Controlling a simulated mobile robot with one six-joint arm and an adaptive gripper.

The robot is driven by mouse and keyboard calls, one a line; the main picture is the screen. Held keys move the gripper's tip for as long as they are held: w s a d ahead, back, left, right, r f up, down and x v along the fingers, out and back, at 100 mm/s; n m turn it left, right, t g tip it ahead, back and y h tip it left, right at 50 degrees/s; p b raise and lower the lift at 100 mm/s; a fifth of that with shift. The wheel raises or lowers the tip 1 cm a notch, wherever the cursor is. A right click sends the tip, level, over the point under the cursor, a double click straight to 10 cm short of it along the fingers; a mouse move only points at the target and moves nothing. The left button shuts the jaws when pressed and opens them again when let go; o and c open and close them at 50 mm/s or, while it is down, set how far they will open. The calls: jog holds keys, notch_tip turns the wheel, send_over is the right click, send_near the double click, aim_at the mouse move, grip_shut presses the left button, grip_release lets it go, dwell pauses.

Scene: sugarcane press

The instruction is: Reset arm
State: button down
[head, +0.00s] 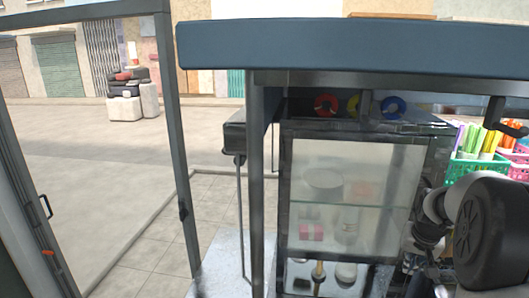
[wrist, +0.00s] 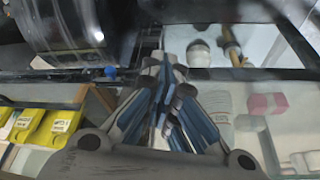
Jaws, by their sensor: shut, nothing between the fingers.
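My gripper (wrist: 170,62) shows in the wrist view, pointing up the picture. Its two blue-and-grey fingers meet at the tips, shut with nothing between them. Behind the fingertips is the dark frame edge of a glass cabinet with shelves. In the head view my arm is at the lower right, close in front of the glass cabinet (head: 357,152). The gripper's fingers cannot be made out in the head view.
A green basket (head: 468,170) of coloured sticks stands right of the cabinet, close to my arm. Yellow boxes (wrist: 58,127) lie at the left of the wrist view. A blue beam (head: 320,45) crosses above. Open paving (head: 85,150) lies at the left.

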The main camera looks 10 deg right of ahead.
jog(key=s+a+r+n+b, duration=0.1)
jog(key=s+a+b, duration=0.2)
jog(key=a, duration=0.4)
jog(key=s+a+r+n+b, duration=0.1)
jog(key=s+a+b, duration=0.15)
jog(key=a, duration=0.45)
jog(key=s+a+f+n+b, duration=0.1)
jog(key=s+a+f+b, duration=0.2)
jog(key=s+a, duration=0.2)
jog(key=s+a+f+n+y+b, duration=0.1)
jog(key=s+a+f+n+b, duration=0.1)
jog(key=s+a, duration=0.4)
jog(key=s+a+f+n+t+y+b, duration=0.1)
jog(key=s+a+f+b, duration=0.4)
jog(key=s, duration=0.5)
jog(key=shift+s+a+n+b, duration=0.3)
jog(key=shift+a+b, duration=0.3)
jog(key=shift+a, duration=0.1)
jog(key=c, duration=2.3)
grip_release()
